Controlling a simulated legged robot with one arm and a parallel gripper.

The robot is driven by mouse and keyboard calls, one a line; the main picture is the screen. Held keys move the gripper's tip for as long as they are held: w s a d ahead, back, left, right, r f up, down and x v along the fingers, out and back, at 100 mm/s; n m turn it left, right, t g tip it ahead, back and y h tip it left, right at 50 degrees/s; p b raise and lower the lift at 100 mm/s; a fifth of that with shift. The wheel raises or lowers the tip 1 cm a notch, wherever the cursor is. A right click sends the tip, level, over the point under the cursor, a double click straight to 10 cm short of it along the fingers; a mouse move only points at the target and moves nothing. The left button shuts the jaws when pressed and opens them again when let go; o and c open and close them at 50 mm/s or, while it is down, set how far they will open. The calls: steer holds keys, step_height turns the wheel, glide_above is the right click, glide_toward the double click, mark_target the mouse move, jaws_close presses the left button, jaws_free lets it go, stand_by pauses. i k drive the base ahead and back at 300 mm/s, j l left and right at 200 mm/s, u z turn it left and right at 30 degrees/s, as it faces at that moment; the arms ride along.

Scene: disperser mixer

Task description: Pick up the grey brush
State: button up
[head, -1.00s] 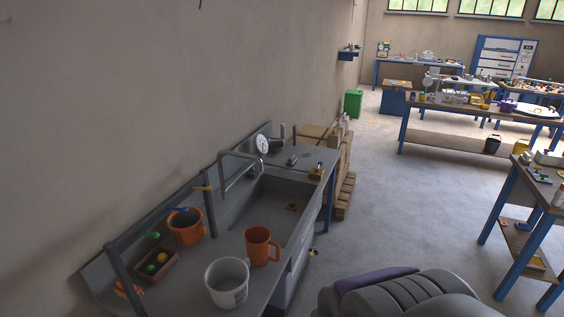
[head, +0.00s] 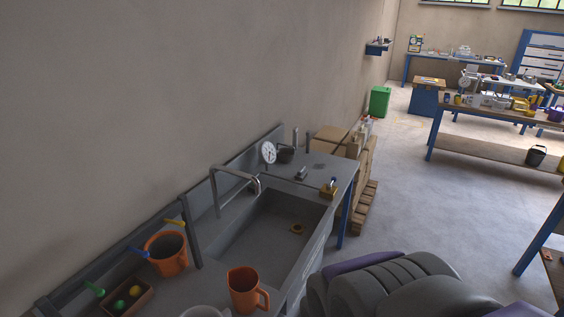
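A small dark grey object (head: 301,173), which looks like the grey brush, lies on the counter (head: 318,166) at the far side of the sink basin. It is small in the head view, so its bristles cannot be made out. It lies between a round white dial (head: 268,152) and a small brown-yellow block with a blue part (head: 329,188). Nothing is seen touching it. My gripper is not in view, so its state and its distance from the brush do not show.
The sink basin (head: 262,236) has a bent faucet (head: 236,173). Orange containers (head: 166,254) (head: 243,289) and a box of colored balls (head: 127,298) stand on the near counter. Wooden pallets (head: 366,203) are behind the sink. Open floor (head: 430,222) lies to the right.

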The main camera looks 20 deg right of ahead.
mark_target(301, 174)
steer(key=i+l+u, duration=0.1)
steer(key=i+l, duration=0.15)
steer(key=i+l+u, duration=0.1)
steer(key=i+l, duration=0.15)
steer(key=l, duration=0.2)
steer(key=i+l+u, duration=0.1)
steer(key=i+l, duration=0.15)
steer(key=i+l+u, duration=0.1)
steer(key=i+l, duration=0.15)
steer(key=l, duration=0.25)
steer(key=i+l+u, duration=0.1)
steer(key=l, duration=0.3)
steer(key=i+l+u, duration=0.1)
steer(key=i+l, duration=0.2)
steer(key=i+l+u, duration=0.1)
steer(key=l, duration=0.45)
steer(key=i+l+u, duration=0.1)
steer(key=i+l, duration=0.15)
steer(key=l, duration=0.2)
